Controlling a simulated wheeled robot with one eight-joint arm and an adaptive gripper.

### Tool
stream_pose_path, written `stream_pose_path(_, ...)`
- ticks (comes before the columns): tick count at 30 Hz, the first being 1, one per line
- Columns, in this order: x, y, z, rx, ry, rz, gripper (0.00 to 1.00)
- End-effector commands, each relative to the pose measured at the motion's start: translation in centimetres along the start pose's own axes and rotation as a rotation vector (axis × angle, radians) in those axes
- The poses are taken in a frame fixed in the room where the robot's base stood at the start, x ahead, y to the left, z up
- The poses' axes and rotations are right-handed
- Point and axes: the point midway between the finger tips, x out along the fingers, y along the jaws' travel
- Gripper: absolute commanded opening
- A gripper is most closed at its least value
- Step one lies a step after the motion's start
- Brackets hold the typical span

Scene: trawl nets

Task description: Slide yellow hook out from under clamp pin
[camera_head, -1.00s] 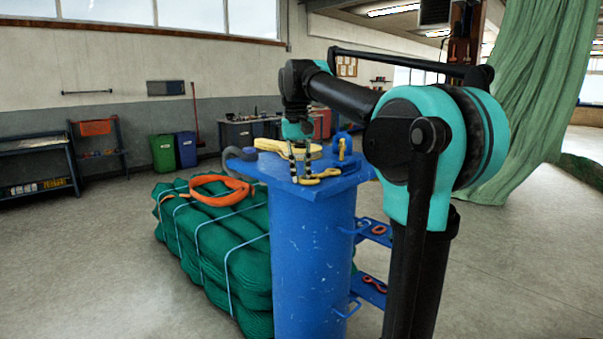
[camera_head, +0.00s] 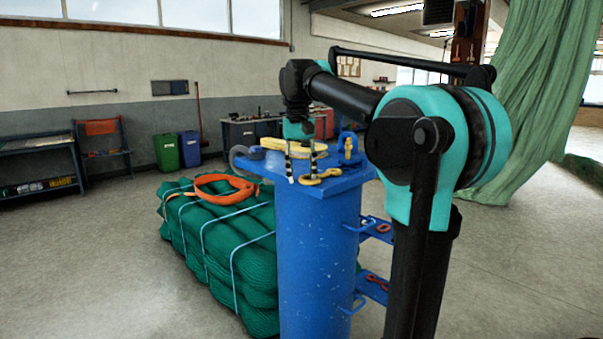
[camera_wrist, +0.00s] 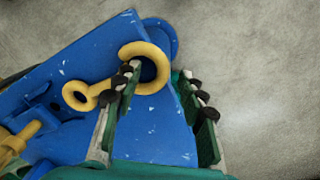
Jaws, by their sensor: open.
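The yellow hook (camera_wrist: 149,48) lies on the blue top plate (camera_wrist: 155,140) near its edge. Its curved end is near my fingertips and its eye points left. It also shows in the head view (camera_head: 325,176). My gripper (camera_wrist: 160,76) is open. Its left finger overlaps the hook in the wrist view, while the right finger is apart from it, over the plate's edge. I cannot tell whether a finger touches the hook. A blue clamp with a yellow screw (camera_wrist: 20,138) stands at the lower left, apart from the visible hook. It also shows in the head view (camera_head: 348,146).
A yellow coiled strap (camera_head: 290,143) and a grey shackle (camera_head: 240,160) lie farther back on the plate. The plate tops a blue post (camera_head: 318,260). A green net bundle (camera_head: 235,250) with an orange sling (camera_head: 225,190) lies left.

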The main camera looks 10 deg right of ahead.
Motion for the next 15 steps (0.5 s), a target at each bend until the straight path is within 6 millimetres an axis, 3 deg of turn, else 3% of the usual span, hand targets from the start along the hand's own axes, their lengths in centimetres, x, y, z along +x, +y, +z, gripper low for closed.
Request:
stream_pose_path(8, -1.2, 0.0, 0.0, 0.000, 0.000, 0.000, 0.41)
stream_pose_path(15, -5.7, 0.0, 0.0, 0.000, 0.000, 0.000, 0.41)
